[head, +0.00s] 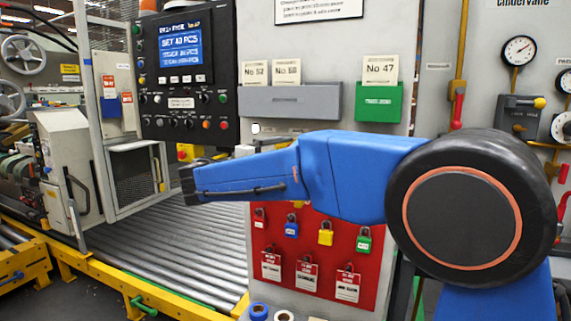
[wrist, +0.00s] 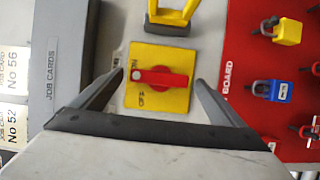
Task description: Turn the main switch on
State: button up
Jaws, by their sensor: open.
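The main switch (wrist: 160,78) is a red rotary handle on a square yellow plate in the wrist view. Its handle lies lengthwise across that picture, and small dark lettering, one word looking like ON, is on the plate's left part. My gripper (wrist: 161,80) is open and empty, with one finger on either side of the switch. The fingertips frame the plate; I cannot tell whether they touch it. In the head view my blue arm crosses in front of the panel and I cannot make out the switch.
A grey job-card tray (wrist: 75,55) and a red lockout board (wrist: 250,115) with padlocks (wrist: 272,90) flank the switch. A yellow bracket-like part (wrist: 172,17) sits close above the plate in the wrist view. A roller conveyor (head: 185,230) lies left in the head view.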

jog(key=v, duration=1.6)
jog(key=shift+a, duration=0.15)
jog(key=shift+s, duration=0.1)
